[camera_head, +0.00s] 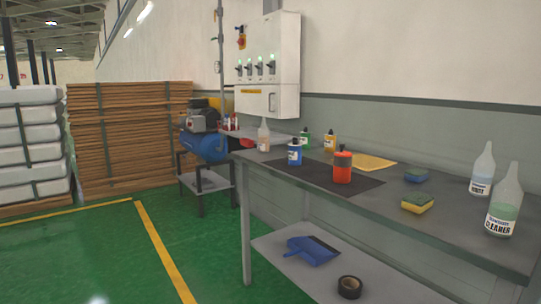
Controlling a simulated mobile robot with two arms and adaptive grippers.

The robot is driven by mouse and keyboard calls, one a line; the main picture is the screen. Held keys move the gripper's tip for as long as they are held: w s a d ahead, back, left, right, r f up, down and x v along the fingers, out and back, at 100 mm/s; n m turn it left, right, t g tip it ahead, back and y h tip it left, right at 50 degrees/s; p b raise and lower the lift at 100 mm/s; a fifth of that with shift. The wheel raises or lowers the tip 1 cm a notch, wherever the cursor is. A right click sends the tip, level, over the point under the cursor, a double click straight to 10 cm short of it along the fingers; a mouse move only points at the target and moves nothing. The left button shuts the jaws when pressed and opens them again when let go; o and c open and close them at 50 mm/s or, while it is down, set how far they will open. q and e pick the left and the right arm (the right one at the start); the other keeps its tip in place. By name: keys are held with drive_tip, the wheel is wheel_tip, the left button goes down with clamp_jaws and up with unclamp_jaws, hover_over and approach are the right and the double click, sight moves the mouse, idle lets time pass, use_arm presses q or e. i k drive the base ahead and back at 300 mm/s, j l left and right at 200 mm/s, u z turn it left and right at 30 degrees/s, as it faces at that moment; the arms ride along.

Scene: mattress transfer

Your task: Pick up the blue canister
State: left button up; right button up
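A small blue canister (295,155) with a dark cap and a pale label stands upright on the grey workbench (400,204), at the left end of a dark mat. A red-orange canister (342,170) stands on the mat to its right and nearer. A green canister (304,140) and a yellow canister (330,143) stand behind it. A clear bottle (264,137) stands to its left. Nothing covers the blue canister. Neither of my grippers is in view.
A blue dustpan (312,250) and a black tape roll (350,287) lie on the lower shelf. A blue compressor (207,143) stands beyond. Green floor at left is clear.

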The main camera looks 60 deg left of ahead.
sight(294, 156)
drive_tip(key=u, duration=1.95)
